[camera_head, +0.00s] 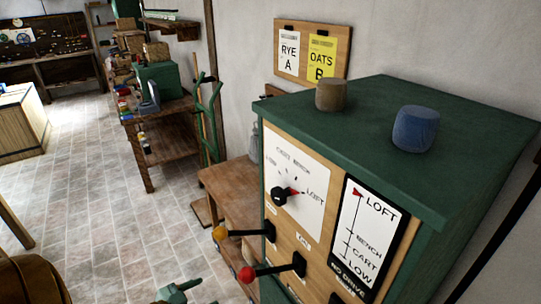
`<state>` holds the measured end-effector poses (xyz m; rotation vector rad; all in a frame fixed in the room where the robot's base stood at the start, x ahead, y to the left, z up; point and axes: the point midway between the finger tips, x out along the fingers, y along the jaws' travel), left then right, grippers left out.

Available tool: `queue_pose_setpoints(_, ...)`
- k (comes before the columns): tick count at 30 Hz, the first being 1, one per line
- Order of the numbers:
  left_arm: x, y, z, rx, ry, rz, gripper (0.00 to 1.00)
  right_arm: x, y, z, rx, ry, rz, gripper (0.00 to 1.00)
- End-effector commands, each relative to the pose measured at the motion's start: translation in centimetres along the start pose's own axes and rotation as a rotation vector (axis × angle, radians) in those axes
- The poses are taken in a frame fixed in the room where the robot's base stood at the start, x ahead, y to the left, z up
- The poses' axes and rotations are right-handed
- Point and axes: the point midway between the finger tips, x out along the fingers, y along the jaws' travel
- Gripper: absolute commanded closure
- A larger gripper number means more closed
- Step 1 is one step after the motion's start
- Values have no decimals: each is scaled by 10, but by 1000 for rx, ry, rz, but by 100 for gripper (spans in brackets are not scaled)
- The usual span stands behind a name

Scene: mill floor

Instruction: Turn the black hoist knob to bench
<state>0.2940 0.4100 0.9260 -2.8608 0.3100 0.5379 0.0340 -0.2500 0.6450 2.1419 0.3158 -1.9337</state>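The black hoist knob (281,195) sits on a white dial plate (298,172) on the wooden front of a green cabinet (455,185). Its red pointer (294,192) points right, toward the word LOFT. The other dial words are small, but one at the top appears to read BENCH. Right of it, a black-framed scale (368,235) reads LOFT, BENCH, CART and LOW from top to bottom, with a red marker (358,193) at LOFT. I cannot make out either gripper in this view, and nothing touches the knob.
Below the dial, a yellow-knobbed lever (220,233) and a red-knobbed lever (246,274) stick out leftward. A brown block (331,95) and a blue block (415,129) stand on the cabinet. A teal shape (176,292) is cut off below. Tiled floor (110,220) lies left.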

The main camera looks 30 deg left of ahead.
Motion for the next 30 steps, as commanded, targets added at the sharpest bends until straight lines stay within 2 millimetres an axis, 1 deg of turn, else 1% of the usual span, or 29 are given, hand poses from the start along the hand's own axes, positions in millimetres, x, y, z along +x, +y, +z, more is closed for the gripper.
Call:
queue_pose_setpoints(1, -19, -8, -79, -7, 91, 33, 37, -44, 2, -7, 0, 6, 3, 64)
queue_pose_setpoints(2, -24, -9, -111, -18, 140, 50, 37, -55, 3, -9, 0, 8, 3, 64)
queue_pose_setpoints(3, -32, -9, -148, -34, 196, 73, 37, -68, 4, -11, 0, 9, 4, 64)
queue_pose_setpoints(6, -50, -4, -220, -80, 304, 123, 37, -94, 5, -13, -1, 10, 4, 64)
queue_pose_setpoints(9, -62, 0, -262, -118, 365, 157, 37, -108, 5, -12, -2, 5, 4, 64)
queue_pose_setpoints(12, -66, 3, -281, -138, 394, 172, 37, -112, 6, -9, -2, 0, 5, 64)
queue_pose_setpoints(14, -64, 5, -285, -143, 401, 175, 37, -111, 6, -9, -3, 0, 5, 64)
queue_pose_setpoints(17, -52, 6, -289, -144, 406, 173, 37, -109, 7, -10, -3, 2, 6, 64)
queue_pose_setpoints(20, -35, 9, -297, -144, 407, 173, 37, -107, 8, -13, -3, 6, 7, 64)
queue_pose_setpoints(30, 39, 20, -330, -142, 405, 173, 37, -109, 8, -16, -3, 11, 8, 64)
